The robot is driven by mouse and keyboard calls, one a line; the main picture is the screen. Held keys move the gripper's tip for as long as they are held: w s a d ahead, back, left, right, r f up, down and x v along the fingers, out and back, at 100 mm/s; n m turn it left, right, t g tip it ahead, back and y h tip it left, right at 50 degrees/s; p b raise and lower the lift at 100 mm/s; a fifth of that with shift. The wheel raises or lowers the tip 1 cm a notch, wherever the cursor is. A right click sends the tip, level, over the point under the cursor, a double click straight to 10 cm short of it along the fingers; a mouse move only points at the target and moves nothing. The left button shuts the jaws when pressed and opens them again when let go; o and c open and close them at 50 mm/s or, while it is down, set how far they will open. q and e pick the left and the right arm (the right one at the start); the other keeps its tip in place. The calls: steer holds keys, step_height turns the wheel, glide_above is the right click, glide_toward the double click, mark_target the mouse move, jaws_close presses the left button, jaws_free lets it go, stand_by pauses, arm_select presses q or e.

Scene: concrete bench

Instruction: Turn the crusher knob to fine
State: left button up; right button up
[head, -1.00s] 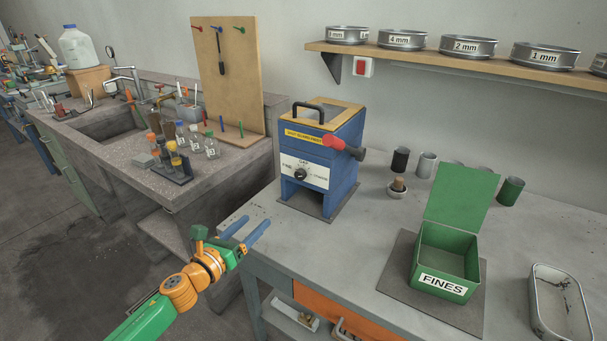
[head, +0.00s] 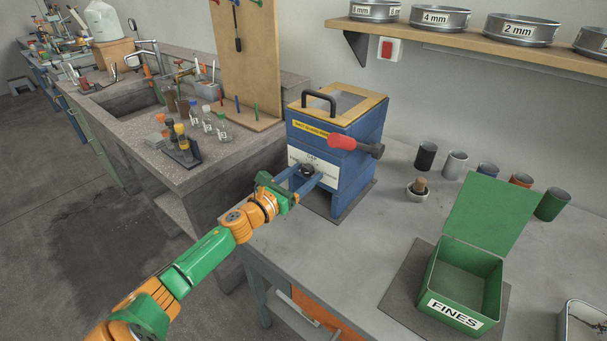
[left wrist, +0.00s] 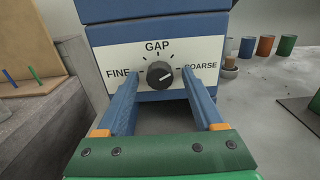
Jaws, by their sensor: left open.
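The crusher (head: 335,130) is a blue box on the bench with a wooden top, a black handle and a red-tipped lever. Its black gap knob (left wrist: 160,74) sits on a white panel (left wrist: 118,58) between FINE at left and COARSE at right. The knob's pale pointer line points right and slightly up, toward COARSE. My left gripper (head: 304,179) is open in front of the panel, its blue fingers on either side of the knob (head: 308,170). In the left wrist view the fingers (left wrist: 160,92) are apart from the knob, with gaps both sides. My right gripper is out of view.
A green FINES box (head: 463,280) with its lid raised stands on a dark mat at right. Several small cups (head: 456,163) stand behind it. A shelf with sieves (head: 435,17) is above.

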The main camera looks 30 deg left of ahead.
arm_select(q)
steer(key=shift+s+r, duration=0.1)
steer(key=shift+s, duration=0.1)
jaws_close()
